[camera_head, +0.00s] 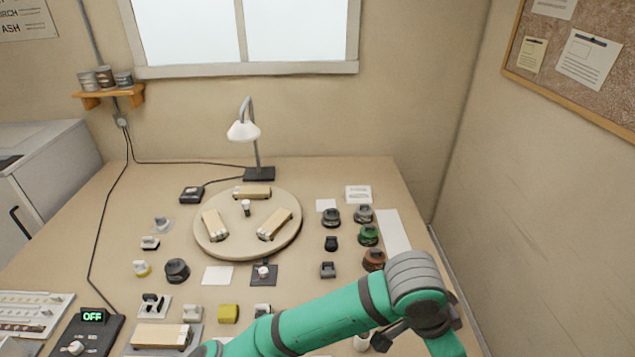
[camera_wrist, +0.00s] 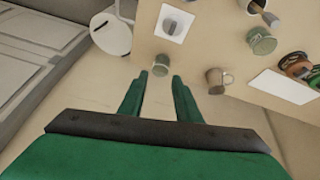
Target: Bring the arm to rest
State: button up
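My arm is green with dark and grey bands and reaches across the lower right of the head view, over the front of the bench (camera_head: 330,185). My gripper (camera_wrist: 159,75) shows in the wrist view with its two green fingers apart. Nothing is held between them. I cannot make out the gripper's fingers in the head view.
A round turntable (camera_head: 247,258) with wooden blocks stands mid-bench, a lamp (camera_head: 245,130) behind it. Dark, green and brown round items stand right of it. A control box reading OFF (camera_head: 85,335) is front left.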

jog(key=w+d+r+n+t+h, duration=0.5)
jog(key=d+r+n+t+h, duration=0.3)
jog(key=d+h, duration=0.3)
jog(key=w+a+f+n+t+y, duration=0.3)
jog(key=a+f+n+t+y, duration=0.1)
jog(key=a+f+n+t, duration=0.35)
jog(key=s+a+f+n+y, duration=0.4)
jog(key=s+a+f+y, duration=0.25)
jog(key=a+f, duration=0.4)
jog(key=s+a+f+m+y, duration=0.2)
jog(key=s+a, duration=0.6)
jog(key=s, duration=0.2)
jog(key=s+a+f+m+y, duration=0.2)
jog(key=s+a+y, duration=0.1)
jog(key=s+a, duration=0.5)
jog(key=s, duration=0.3)
jog(key=shift+s+a, duration=0.3)
jog(key=shift+a, duration=0.1)
